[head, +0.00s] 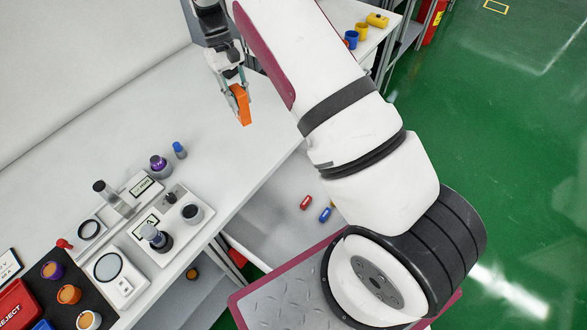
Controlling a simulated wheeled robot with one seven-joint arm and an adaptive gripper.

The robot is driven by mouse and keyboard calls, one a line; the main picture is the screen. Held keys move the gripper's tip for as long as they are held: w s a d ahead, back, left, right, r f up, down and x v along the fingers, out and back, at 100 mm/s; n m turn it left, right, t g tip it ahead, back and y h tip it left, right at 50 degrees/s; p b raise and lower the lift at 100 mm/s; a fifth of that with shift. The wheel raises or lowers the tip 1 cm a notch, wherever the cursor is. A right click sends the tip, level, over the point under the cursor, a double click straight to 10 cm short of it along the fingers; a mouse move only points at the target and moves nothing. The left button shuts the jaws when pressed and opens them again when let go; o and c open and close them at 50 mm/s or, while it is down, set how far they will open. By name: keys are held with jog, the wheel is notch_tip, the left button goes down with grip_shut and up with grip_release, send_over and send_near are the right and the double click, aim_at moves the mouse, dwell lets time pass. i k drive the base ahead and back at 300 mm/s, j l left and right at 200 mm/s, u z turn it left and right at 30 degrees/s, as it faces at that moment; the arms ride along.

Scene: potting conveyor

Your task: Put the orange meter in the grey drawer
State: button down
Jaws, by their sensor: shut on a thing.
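The orange meter (243,108) hangs tilted in my gripper (238,92), above the white worktop in the upper middle of the head view. My gripper is shut on the meter, with its fingers at the meter's upper part. Below the worktop's front edge is a light grey open tray-like space (275,215), which looks like the grey drawer pulled out. A small red piece (306,202) and a small blue piece (325,214) lie in it. My arm hides part of its right side. The meter is apart from it, farther back.
The white worktop (120,110) is clear at its back. Nearer stand a purple-topped jar (158,165), a blue-capped vial (179,150), instruments and a dark rack (62,285) with several cups. A red REJECT box (18,305) is at lower left. Blue and yellow cups (361,31) stand far right.

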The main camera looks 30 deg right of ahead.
aim_at(298, 238)
jog(key=k+l+z, duration=0.15)
jog(key=k, duration=0.25)
jog(key=k+l+z, duration=0.1)
jog(key=k, duration=0.3)
jog(key=k+l+z, duration=0.15)
jog(key=k+l, duration=0.2)
